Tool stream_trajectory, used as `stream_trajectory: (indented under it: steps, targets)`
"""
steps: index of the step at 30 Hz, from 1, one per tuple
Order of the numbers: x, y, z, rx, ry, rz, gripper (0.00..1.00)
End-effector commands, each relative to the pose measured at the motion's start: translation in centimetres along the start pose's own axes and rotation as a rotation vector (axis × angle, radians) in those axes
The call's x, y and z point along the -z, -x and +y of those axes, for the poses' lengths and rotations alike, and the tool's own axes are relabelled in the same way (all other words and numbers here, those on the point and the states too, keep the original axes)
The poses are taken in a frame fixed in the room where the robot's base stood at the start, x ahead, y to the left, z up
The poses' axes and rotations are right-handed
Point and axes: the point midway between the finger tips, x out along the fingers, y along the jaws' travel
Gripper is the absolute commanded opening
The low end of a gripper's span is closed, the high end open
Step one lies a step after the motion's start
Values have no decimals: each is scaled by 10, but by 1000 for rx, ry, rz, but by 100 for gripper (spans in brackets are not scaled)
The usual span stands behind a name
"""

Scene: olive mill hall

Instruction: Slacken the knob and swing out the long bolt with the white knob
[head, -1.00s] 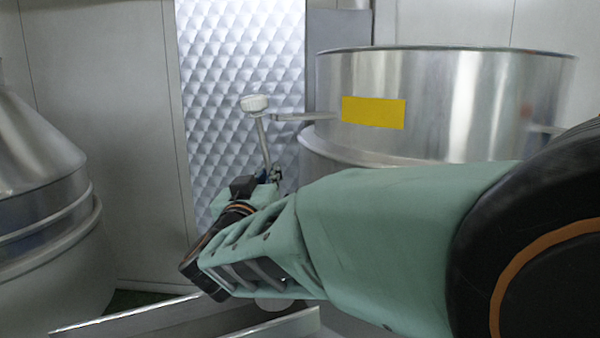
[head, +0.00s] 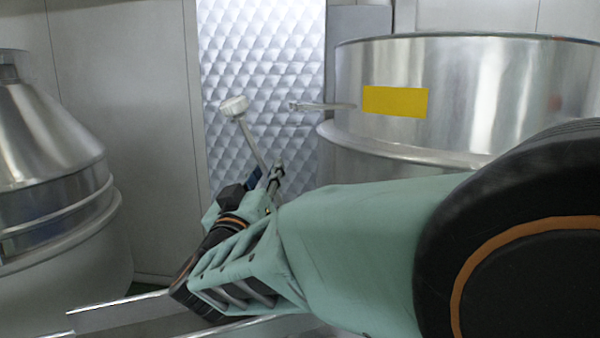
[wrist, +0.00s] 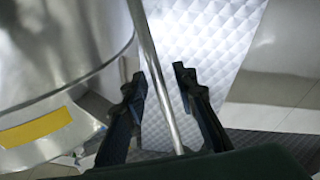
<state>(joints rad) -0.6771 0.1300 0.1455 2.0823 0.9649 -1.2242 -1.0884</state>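The long bolt (head: 252,142) leans to the left, with its white knob (head: 233,106) at the upper end. The knob stands apart from the flat metal lug (head: 322,106) that sticks out from the drum, with a clear gap between them. My gripper (head: 268,178) is low on the bolt, below the knob. In the wrist view the bolt shaft (wrist: 162,85) runs between the two dark fingers of my gripper (wrist: 160,82), with room on both sides, so the fingers are apart. The bolt's lower end is hidden behind my gripper.
The steel drum (head: 480,90) with a yellow label (head: 395,102) stands at right. A cone-topped steel vessel (head: 45,150) stands at left. A quilted metal panel (head: 262,50) is behind the bolt. Metal rails (head: 120,303) run low in front.

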Motion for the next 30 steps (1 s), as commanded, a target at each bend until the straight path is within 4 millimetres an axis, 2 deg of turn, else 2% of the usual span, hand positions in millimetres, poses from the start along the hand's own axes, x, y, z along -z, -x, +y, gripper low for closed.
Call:
stream_trajectory:
  steps: [5,15,19,24,30]
  targets:
    - [8,-2,3,-1,-2,2,26]
    - [66,-15,24,-4,-5,3,26]
    - [83,-19,29,-3,-3,3,26]
    - [94,-21,33,-2,-3,3,26]
    - [95,-21,34,-2,-3,3,26]
